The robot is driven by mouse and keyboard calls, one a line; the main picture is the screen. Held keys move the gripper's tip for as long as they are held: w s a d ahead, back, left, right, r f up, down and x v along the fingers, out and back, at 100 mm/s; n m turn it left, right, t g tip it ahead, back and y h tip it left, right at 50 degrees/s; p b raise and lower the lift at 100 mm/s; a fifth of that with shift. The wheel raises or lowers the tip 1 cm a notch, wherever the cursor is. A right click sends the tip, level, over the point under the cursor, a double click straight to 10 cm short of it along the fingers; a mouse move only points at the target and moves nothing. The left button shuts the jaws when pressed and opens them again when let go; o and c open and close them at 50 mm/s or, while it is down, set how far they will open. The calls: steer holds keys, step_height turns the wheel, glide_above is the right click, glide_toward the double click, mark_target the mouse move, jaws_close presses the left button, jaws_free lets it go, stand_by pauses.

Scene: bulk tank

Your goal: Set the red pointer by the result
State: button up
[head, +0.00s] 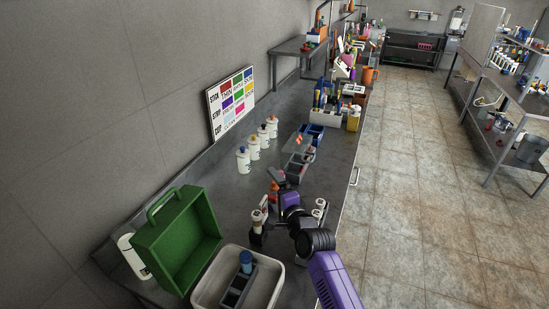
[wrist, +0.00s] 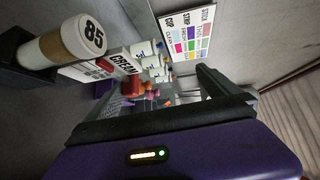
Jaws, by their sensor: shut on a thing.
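My gripper (head: 278,183) is low over the bench in the head view. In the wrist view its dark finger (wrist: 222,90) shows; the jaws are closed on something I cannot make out. A small red piece (wrist: 105,65) sits against a white block lettered CREAM (wrist: 123,66) in the wrist view; I cannot tell whether it is the red pointer. A white vial marked 85 (wrist: 80,42) with a brown band stands in a dark holder beside it. The colour chart (head: 232,103) leans on the wall, with rows STICK, STRIP and CUP; it also shows in the wrist view (wrist: 188,38).
Several white bottles (head: 254,148) line the wall side. A blue bin (head: 312,131) and a grey tray (head: 296,171) lie beyond my gripper. A green case (head: 176,243) and a white tub (head: 276,293) stand at the near end.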

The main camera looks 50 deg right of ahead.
step_height(320, 180, up, 13)
steer(key=t+h, duration=0.1)
steer(key=shift+w+a+r, duration=0.15)
steer(key=shift+w, duration=0.1)
steer(key=shift+g+y, duration=0.6)
steer(key=shift+g, duration=0.3)
step_height(320, 180, down, 12)
steer(key=shift+w+a+f, duration=0.1)
steer(key=shift+w, duration=0.05)
steer(key=shift+f+v, duration=0.15)
steer(key=shift+v, duration=0.65)
steer(key=shift+f+v, duration=0.2)
steer(key=shift+v, duration=0.6)
steer(key=c, duration=0.4)
steer(key=shift+s, duration=0.45)
steer(key=shift+c, duration=1.1)
glide_toward(273, 197)
steer(key=shift+w+r, duration=0.15)
steer(key=shift+r, duration=0.65)
